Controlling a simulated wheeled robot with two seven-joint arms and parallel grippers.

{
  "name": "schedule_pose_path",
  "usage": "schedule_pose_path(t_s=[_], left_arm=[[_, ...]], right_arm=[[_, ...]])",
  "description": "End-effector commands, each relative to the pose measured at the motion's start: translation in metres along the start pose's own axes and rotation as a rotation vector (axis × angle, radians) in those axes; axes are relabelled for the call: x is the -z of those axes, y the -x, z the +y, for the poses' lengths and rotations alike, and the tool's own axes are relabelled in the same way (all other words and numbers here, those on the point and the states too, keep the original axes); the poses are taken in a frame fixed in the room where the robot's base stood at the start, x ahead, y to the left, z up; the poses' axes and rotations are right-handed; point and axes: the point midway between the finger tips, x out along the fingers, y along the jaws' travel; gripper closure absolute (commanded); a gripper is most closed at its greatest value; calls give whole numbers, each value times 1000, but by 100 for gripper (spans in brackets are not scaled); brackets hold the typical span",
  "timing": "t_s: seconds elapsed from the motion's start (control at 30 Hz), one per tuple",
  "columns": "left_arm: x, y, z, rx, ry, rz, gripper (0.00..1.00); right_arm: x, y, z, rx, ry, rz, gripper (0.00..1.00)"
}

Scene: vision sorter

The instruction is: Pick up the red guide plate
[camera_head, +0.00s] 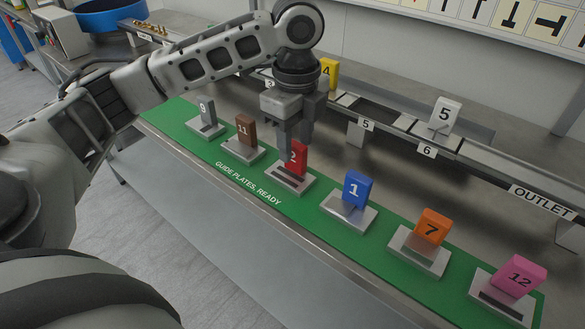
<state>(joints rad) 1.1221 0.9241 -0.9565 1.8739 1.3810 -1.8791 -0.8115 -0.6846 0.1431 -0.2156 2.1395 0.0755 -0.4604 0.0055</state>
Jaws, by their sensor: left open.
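The red guide plate (296,163), marked 2, stands upright in a grey holder (281,180) on the green mat (262,203). My left gripper (292,137) points down right at the top of the red plate, its fingers overlapping the plate's upper edge in the camera_head view. The gripper is open. Whether its fingers touch the plate or straddle it cannot be told from this angle. My right gripper is not in view.
A brown plate (246,130) and a grey plate (207,111) stand to the left; blue (355,187), orange (433,226) and pink (520,274) plates stand to the right. Behind is a rail with yellow (328,70) and white (444,114) plates. Bare metal lies between mat and rail.

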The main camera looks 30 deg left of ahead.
Motion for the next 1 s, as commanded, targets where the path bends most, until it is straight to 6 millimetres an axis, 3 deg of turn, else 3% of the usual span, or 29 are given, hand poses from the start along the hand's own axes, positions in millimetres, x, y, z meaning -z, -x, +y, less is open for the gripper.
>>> schedule_pose_path(t_s=[0.2,0.47,0.5,0.63,0.67,1.0], left_arm=[[-1,-31,0,-2,0,0,58],[-1,-35,0,-1,0,0,58],[-1,-35,0,-1,0,0,61],[-1,-35,0,-1,0,0,97],[-1,-35,0,-1,0,0,100],[-1,-33,0,1,-1,1,100]], right_arm=[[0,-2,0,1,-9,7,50],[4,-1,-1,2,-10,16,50],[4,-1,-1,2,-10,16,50],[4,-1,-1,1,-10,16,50],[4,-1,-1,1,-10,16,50],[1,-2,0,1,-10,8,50]])
